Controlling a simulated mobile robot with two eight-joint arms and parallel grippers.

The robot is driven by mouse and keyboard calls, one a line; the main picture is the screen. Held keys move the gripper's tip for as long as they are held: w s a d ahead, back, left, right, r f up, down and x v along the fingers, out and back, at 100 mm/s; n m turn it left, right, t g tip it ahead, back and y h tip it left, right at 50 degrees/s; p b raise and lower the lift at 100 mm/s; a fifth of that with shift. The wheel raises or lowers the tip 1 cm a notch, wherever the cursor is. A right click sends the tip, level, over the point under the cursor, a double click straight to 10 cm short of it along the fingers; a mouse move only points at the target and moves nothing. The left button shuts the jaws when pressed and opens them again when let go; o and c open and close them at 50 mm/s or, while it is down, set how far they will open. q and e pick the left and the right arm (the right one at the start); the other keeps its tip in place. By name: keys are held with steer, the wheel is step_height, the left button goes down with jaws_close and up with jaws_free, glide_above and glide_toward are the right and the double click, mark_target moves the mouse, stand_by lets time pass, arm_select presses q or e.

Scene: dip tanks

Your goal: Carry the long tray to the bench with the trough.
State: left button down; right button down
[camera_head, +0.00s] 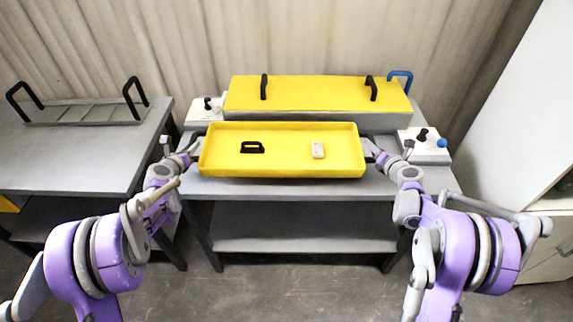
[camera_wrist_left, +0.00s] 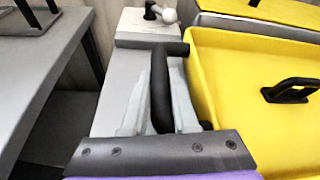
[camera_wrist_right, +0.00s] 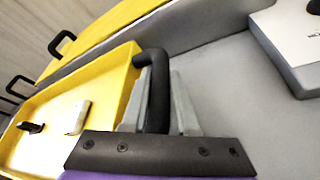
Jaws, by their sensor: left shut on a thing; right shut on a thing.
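The long yellow tray (camera_head: 282,166) is level over the front of the middle bench (camera_head: 320,186), in front of a grey trough (camera_head: 300,119) with a yellow lid (camera_head: 318,95). I cannot tell whether its underside touches the bench. A black handle-like piece (camera_head: 252,148) and a small white block (camera_head: 318,150) lie in it. My left gripper (camera_head: 192,154) is shut on the tray's left end handle, a black bar in the left wrist view (camera_wrist_left: 160,75). My right gripper (camera_head: 374,152) is shut on the right end handle, also black in the right wrist view (camera_wrist_right: 158,80).
White boxes with knobs stand left (camera_head: 203,108) and right (camera_head: 428,150) of the trough. A blue handle (camera_head: 401,77) rises behind the lid. Another bench (camera_head: 70,160) at left bears a grey rack (camera_head: 85,112) with black handles. A white cabinet (camera_head: 520,110) stands at right.

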mark_target(369, 167)
arm_select(q)
steer(key=shift+d, duration=0.25)
arm_select(e)
steer(key=shift+d, duration=0.25)
arm_select(q)
steer(key=shift+f, duration=0.1)
arm_select(e)
steer(key=shift+f, duration=0.1)
